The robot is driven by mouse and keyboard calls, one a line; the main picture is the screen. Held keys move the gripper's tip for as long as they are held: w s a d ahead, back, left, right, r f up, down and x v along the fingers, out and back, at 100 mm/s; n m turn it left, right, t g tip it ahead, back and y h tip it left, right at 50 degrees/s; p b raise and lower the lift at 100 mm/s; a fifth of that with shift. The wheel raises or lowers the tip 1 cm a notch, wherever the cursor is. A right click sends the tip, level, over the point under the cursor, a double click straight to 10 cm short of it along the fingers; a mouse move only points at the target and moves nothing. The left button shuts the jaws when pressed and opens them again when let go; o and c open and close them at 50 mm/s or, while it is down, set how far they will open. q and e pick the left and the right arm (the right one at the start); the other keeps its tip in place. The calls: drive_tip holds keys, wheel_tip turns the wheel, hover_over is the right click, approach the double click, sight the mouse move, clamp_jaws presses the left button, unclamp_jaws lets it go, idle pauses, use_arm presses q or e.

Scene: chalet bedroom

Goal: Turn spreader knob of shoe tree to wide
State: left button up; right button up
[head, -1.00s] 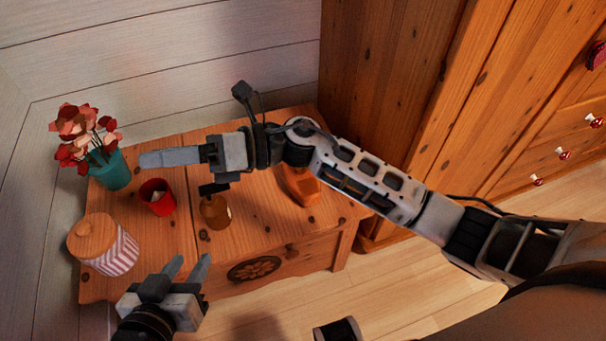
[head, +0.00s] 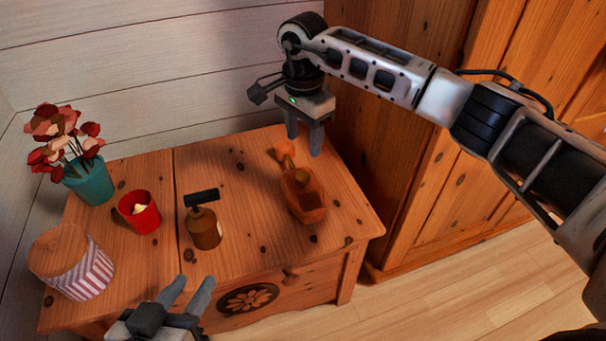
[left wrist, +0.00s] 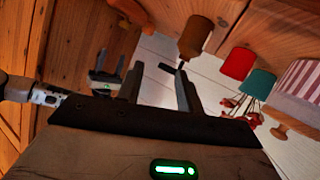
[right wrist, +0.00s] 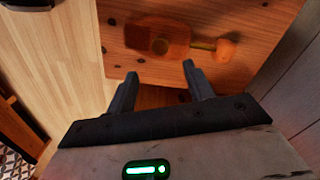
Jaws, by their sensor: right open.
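The shoe tree (head: 303,199) lies on the right part of the wooden chest top. It has an orange-brown wooden block, a brass rod and a rounded orange end piece (head: 283,151) toward the wall. A small round knob (head: 302,177) sits on the block. The right wrist view shows the block (right wrist: 176,42) and end piece (right wrist: 226,50) beyond the fingers. My right gripper (head: 304,144) is open and empty, pointing down above the far end of the shoe tree, apart from it. My left gripper (head: 195,281) is open and empty at the chest's front edge.
A brown bottle with a black top (head: 204,228), a red candle cup (head: 140,212), a teal flower vase (head: 90,181) and a striped jar (head: 84,275) stand left on the chest top (head: 240,185). A wooden wardrobe (head: 395,150) rises at the right. The chest's middle is clear.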

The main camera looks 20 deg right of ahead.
sight(303, 176)
wheel_tip(303, 176, down, 9)
drive_tip(key=shift+f+b, duration=0.2)
drive_tip(key=shift+b, duration=0.85)
drive_tip(key=shift+f, duration=0.3)
use_arm(q)
drive_tip(key=shift+w+d+r+t+h, duration=0.1)
drive_tip(key=shift+d+r+t+h, duration=0.35)
drive_tip(key=shift+r, duration=0.25)
drive_tip(key=shift+n, duration=0.3)
use_arm(e)
drive_tip(key=c, duration=1)
